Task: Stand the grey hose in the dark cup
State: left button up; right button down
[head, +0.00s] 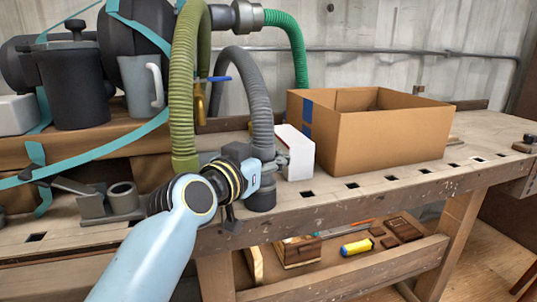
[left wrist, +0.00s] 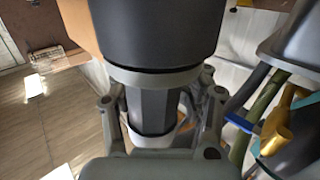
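The grey ribbed hose (head: 262,118) arches down from behind the green hose, its lower part behind my left gripper (head: 272,165). A smooth dark grey cylinder (head: 262,197) is directly below, at the bench's front edge. I cannot tell whether it is the hose's end or a separate cup. In the left wrist view a broad dark cylinder (left wrist: 155,35) with a paler ring lies against a narrower grey piece, between the fingers of my left gripper (left wrist: 160,105). The fingers flank it closely; their tips are hidden. A dark cup-like vessel (head: 75,95) stands at the upper left. My right gripper is not in view.
A white box (head: 296,153) stands just right of my left gripper, and an open cardboard box (head: 390,135) beyond it. An olive hose (head: 182,90) hangs close on the left. A light grey mug (head: 138,90) stands behind. The bench (head: 420,180) is clear in front of the cardboard box.

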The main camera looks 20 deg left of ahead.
pick_arm(q)
jog(key=o, duration=0.3)
jog(key=v, duration=1.2)
jog(key=shift+f, duration=0.1)
